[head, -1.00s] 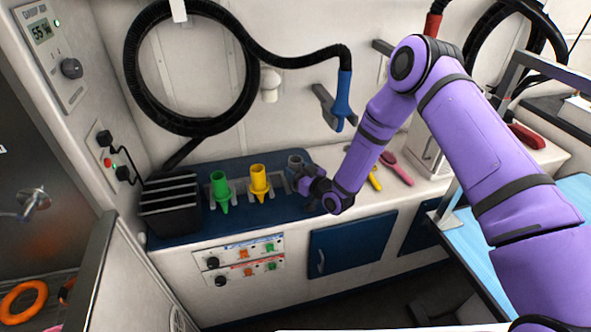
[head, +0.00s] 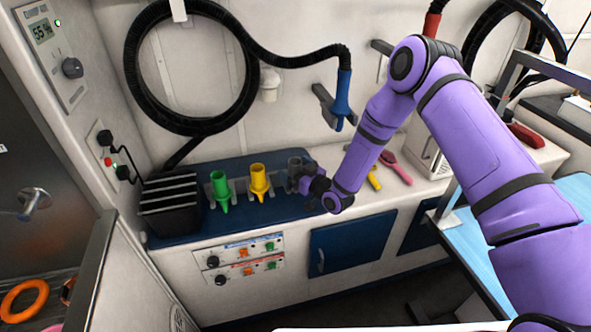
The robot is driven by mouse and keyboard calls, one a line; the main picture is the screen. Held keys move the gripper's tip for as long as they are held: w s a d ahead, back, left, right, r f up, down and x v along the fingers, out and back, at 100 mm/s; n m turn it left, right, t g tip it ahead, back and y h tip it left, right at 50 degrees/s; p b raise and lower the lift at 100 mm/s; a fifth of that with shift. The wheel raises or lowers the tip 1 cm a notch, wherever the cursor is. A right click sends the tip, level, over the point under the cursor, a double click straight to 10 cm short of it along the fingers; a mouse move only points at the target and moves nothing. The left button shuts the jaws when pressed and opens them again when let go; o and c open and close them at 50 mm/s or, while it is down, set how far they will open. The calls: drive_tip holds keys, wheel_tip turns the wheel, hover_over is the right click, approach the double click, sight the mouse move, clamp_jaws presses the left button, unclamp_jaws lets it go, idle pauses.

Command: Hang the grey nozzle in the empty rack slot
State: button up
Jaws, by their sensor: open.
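The grey nozzle (head: 294,163) stands upright at the right end of the row on the blue mat, beside the yellow nozzle (head: 259,182) and the green nozzle (head: 221,191). It appears to be at the rack's right-hand slot, but my gripper hides its lower part. My gripper (head: 301,178) is open and sits right at the grey nozzle, in front and to its right. Whether the fingers touch the nozzle cannot be told. The green and yellow nozzles sit in grey rack holders (head: 236,188).
A black slotted bin (head: 170,212) stands left of the nozzles. A blue-tipped dryer hose (head: 343,100) hangs in a wall holder above. Pink (head: 395,165) and yellow (head: 374,180) brushes lie on the counter to the right, near my arm. The blue mat's front (head: 215,226) is clear.

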drive_tip(key=shift+s+d+f, duration=0.15)
drive_tip(key=shift+s+f, duration=0.05)
drive_tip(key=shift+f, duration=0.4)
drive_tip(key=shift+s+d+f, duration=0.15)
drive_tip(key=shift+s+d, duration=0.15)
drive_tip(key=v, duration=0.3)
drive_tip(key=shift+s+d, duration=0.15)
drive_tip(key=shift+d, duration=0.25)
drive_tip(key=shift+r+v, duration=0.15)
drive_tip(key=shift+v, duration=1.05)
drive_tip(key=shift+r+v, duration=0.2)
drive_tip(key=shift+v, duration=1)
drive_tip(key=shift+s+a, duration=0.1)
drive_tip(key=shift+r, duration=0.1)
